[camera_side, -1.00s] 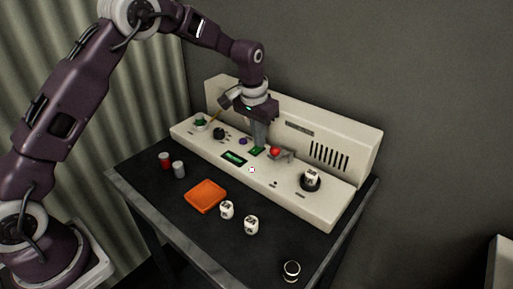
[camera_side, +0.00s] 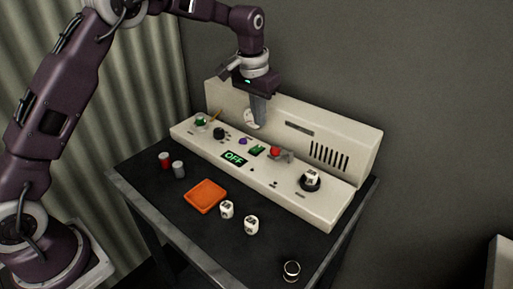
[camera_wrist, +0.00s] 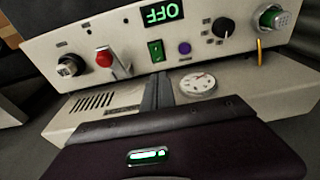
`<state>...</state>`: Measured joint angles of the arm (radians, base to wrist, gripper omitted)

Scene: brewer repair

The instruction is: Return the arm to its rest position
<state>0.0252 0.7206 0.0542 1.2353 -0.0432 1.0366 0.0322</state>
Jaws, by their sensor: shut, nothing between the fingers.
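My gripper (camera_side: 259,124) is shut and empty. It hangs in the air in front of the upright back panel of the brewer (camera_side: 345,197), above the row of controls. In the wrist view my gripper (camera_wrist: 157,76) points toward the green rocker switch (camera_wrist: 156,51), apart from it. The brewer's display (camera_side: 234,158) reads OFF in green. It also shows upside down in the wrist view (camera_wrist: 161,12). A round dial gauge (camera_wrist: 197,83) on the back panel is partly behind my gripper in the side view.
An orange tray (camera_side: 205,196), two white labelled cubes (camera_side: 251,224), a red cylinder (camera_side: 165,160), a grey cylinder (camera_side: 179,169) and a ring-shaped item (camera_side: 291,271) are on the dark table. A red knob (camera_side: 275,152) and a purple button (camera_side: 242,141) are near below my gripper.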

